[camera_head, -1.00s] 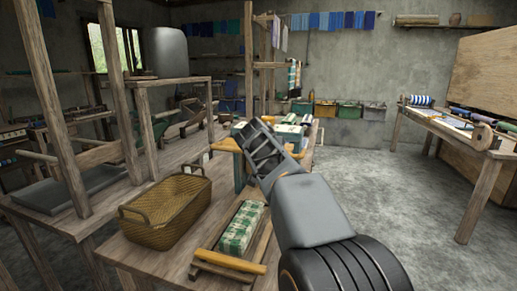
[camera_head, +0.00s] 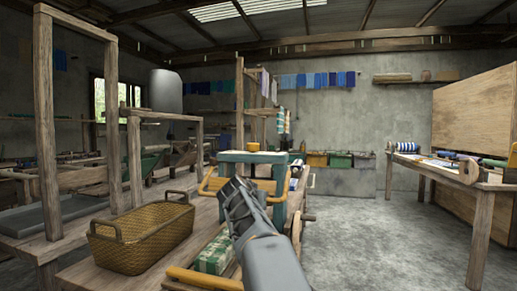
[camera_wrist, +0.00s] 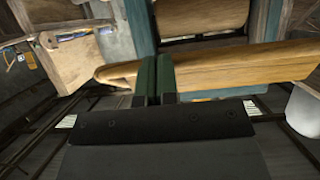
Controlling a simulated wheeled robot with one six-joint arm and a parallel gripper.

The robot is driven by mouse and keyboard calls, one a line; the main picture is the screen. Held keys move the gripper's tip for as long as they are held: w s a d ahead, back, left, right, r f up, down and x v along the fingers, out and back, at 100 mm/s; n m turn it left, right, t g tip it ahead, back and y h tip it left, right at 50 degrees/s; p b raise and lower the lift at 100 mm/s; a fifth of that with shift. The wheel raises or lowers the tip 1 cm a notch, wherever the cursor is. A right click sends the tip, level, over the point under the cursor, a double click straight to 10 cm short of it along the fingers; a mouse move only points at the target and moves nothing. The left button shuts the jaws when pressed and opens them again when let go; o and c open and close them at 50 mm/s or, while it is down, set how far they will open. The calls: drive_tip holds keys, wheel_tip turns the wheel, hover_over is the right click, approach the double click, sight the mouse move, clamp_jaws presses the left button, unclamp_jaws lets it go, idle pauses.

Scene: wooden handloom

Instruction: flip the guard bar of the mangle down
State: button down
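The mangle (camera_head: 254,157) has a teal frame and stands on the long bench, in the middle of the head view. A yellow-orange wooden bar (camera_head: 214,184), which looks like its guard bar, runs across its near side, partly hidden by my gripper. In the wrist view a thick pale wooden bar (camera_wrist: 230,62) crosses just beyond my fingertips, with teal posts and a wooden roller (camera_wrist: 200,20) behind it. My gripper (camera_head: 236,190) is in front of the mangle. In the wrist view its dark green fingers (camera_wrist: 156,75) are together, with nothing seen between them. Contact with the bar cannot be told.
A wicker basket (camera_head: 142,235) stands on the bench to the left. A green-and-white cloth bundle (camera_head: 215,254) lies in a wooden holder at the near edge. Upright wooden posts (camera_head: 45,130) stand at left. Open floor (camera_head: 360,240) lies to the right, before a side table (camera_head: 455,177).

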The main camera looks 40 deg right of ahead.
drive_tip(key=shift+w+d+f+b, duration=0.15)
drive_tip(key=shift+w+f+b, duration=0.1)
drive_tip(key=shift+f, duration=0.25)
drive_tip(key=shift+w+d+f+b, duration=0.1)
drive_tip(key=shift+w+f+b, duration=0.15)
drive_tip(key=shift+f, duration=0.2)
drive_tip(key=shift+a, duration=0.1)
drive_tip(key=p+v, duration=0.1)
drive_tip(key=v, duration=1.2)
drive_tip(key=shift+s+a+p, duration=0.25)
drive_tip(key=shift+p, duration=0.1)
drive_tip(key=shift+r, duration=0.15)
